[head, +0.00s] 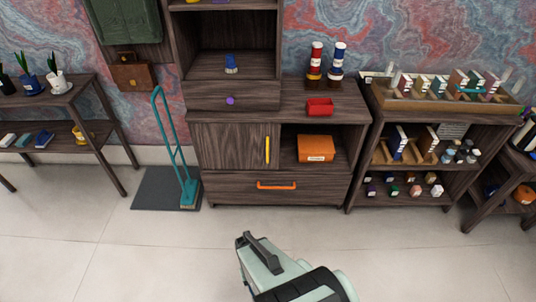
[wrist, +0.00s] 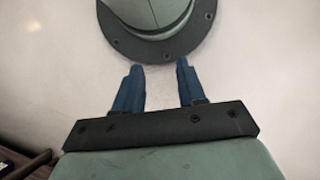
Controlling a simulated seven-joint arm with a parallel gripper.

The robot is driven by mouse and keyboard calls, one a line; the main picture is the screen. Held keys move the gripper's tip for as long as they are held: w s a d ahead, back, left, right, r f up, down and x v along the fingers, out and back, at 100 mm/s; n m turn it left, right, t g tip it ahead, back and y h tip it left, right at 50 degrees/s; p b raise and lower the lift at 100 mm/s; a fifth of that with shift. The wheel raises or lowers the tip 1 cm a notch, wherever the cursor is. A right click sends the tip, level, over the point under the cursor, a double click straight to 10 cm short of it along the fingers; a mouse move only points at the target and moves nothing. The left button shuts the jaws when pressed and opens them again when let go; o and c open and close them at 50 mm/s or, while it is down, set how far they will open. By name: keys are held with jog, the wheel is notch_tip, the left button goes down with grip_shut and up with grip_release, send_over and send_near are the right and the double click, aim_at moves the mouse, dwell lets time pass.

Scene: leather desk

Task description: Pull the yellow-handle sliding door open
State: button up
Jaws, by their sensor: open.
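The sliding door (head: 225,149) is a dark wood panel covering the left part of the cabinet's middle compartment. Its upright yellow handle (head: 267,150) is near the door's right edge. The right part of that compartment is uncovered and holds an orange box (head: 316,148). My arm shows at the bottom of the head view, well in front of the cabinet and apart from it. My gripper (wrist: 156,68) shows in the wrist view with two blue fingers apart and nothing between them. The door is not visible in the wrist view.
Below the door is a drawer with an orange handle (head: 276,185); above is a drawer with a purple knob (head: 230,100). A teal push broom (head: 187,190) stands left on a dark mat (head: 150,190). Shelves flank the cabinet. The floor (head: 150,255) in front is clear.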

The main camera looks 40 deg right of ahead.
jog(key=w+d+f+m+t+h, duration=0.1)
jog(key=w+d+t+h, duration=0.2)
jog(key=d, duration=0.6)
jog(key=w+d+f+m+t+h, duration=0.1)
jog(key=w+d+m+t, duration=0.1)
jog(key=w+d, duration=0.5)
jog(key=w+d+f+m+t+h, duration=0.1)
jog(key=d+t, duration=0.2)
jog(key=d, duration=0.8)
jog(key=w+d+r+t+h, duration=0.5)
jog(key=w+d+r+t, duration=0.15)
jog(key=w, duration=0.45)
jog(key=w+r+n+t+h, duration=0.1)
jog(key=w+r+t, duration=0.15)
jog(key=r, duration=0.35)
jog(key=w+r+n+t+h, duration=0.1)
jog(key=w+r+t, duration=0.1)
jog(key=r+t, duration=0.3)
jog(key=w+d+r+g, duration=0.1)
jog(key=w+d, duration=0.7)
jog(key=w, duration=0.3)
jog(key=shift+d+m, duration=0.2)
jog(key=shift+m, duration=0.1)
jog(key=shift+w, duration=0.1)
grip_shut()
